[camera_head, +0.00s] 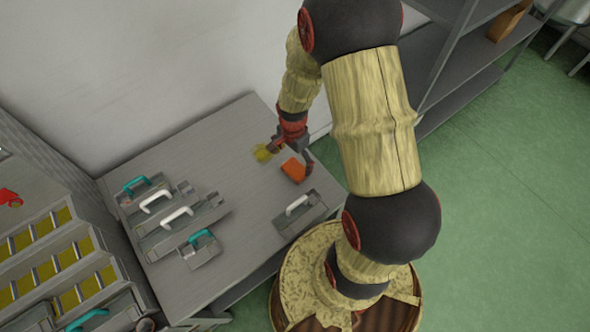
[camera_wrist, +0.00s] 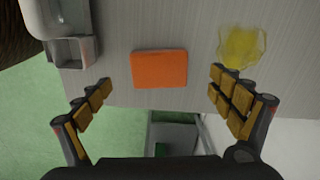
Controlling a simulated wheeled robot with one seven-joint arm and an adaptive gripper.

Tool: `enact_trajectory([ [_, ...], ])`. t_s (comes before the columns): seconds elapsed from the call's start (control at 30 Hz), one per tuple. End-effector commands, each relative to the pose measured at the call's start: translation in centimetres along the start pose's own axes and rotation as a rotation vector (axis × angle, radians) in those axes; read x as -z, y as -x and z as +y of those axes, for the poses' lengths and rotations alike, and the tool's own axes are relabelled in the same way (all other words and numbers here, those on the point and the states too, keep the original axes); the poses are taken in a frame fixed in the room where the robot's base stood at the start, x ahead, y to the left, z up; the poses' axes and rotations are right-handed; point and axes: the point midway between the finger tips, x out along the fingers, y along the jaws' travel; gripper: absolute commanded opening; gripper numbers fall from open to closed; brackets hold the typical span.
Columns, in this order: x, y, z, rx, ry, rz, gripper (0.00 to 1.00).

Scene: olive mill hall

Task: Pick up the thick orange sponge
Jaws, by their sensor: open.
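The orange sponge (camera_head: 294,169) lies on the grey table (camera_head: 235,137) near its right edge. In the wrist view the sponge (camera_wrist: 159,69) is a flat orange rectangle, lying ahead of and between the two fingers. My gripper (camera_head: 291,160) is over the right part of the table, at the sponge. In the wrist view my gripper (camera_wrist: 160,88) is open, with its padded fingers spread on either side of the sponge and a gap on both sides. Nothing is held. How thick the sponge is cannot be told from above.
A grey handled tool (camera_head: 299,213) lies near the front edge. Several handled trowel-like tools (camera_head: 176,217) fill the table's left part. A grey shelf (camera_head: 450,100) stands right.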

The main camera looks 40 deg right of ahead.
Motion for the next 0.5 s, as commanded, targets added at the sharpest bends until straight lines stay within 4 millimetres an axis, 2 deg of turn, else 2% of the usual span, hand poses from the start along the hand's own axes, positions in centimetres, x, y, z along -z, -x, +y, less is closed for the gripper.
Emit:
enact_trajectory([
  [0.33,0.7,-4.3,0.1,-0.001,0.002,-0.001,0.93],
  [0.5,0.7,-5.0,0.0,0.001,0.002,0.001,0.93],
])
